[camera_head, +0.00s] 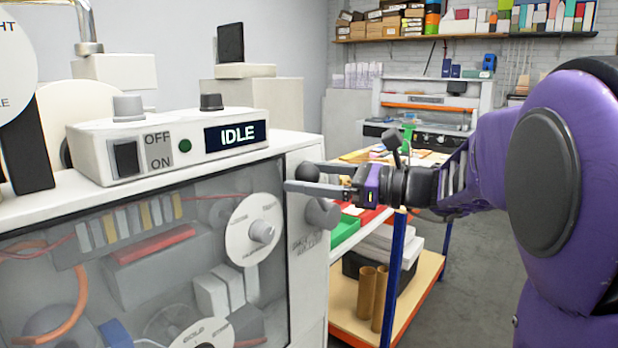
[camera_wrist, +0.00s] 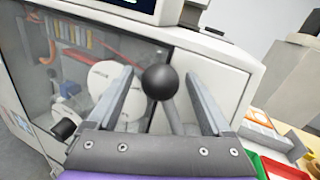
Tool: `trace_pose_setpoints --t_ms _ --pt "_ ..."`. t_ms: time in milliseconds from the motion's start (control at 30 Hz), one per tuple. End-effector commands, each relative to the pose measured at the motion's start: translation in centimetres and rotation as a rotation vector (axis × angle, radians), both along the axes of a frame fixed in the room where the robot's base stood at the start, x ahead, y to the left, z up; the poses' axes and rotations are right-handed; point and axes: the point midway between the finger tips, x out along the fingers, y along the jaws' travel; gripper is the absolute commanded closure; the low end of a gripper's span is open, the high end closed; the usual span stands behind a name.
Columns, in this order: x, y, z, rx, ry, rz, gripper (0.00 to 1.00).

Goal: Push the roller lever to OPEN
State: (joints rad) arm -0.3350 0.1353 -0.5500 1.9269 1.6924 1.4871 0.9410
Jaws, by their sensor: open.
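The roller lever's black ball knob (camera_head: 308,173) is at the right front edge of the white machine. A grey round hub (camera_head: 322,213) sits just below it, with small unreadable lettering beside it. My gripper (camera_head: 300,184) is open at the knob, one finger passing in front of it. In the wrist view the knob (camera_wrist: 160,83) on its grey rod (camera_wrist: 174,116) appears between the two spread fingers of my gripper (camera_wrist: 158,74), with a gap on each side. I cannot tell whether either finger touches it.
The machine's control box (camera_head: 170,143) has an OFF/ON switch (camera_head: 126,158) and a display reading IDLE (camera_head: 236,135). A clear front panel covers the rollers and dials. A blue-legged bench (camera_head: 398,262) with a green tray (camera_head: 344,231) stands right behind. Grey floor is free at right.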

Motion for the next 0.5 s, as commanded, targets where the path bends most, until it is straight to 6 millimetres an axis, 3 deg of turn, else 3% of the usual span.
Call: trace_pose_setpoints --t_ms 267,500 --pt "0.09 0.19 -0.01 0.0 0.0 -0.001 0.16" --pt "0.09 0.17 -0.02 0.0 0.0 -0.001 0.56"
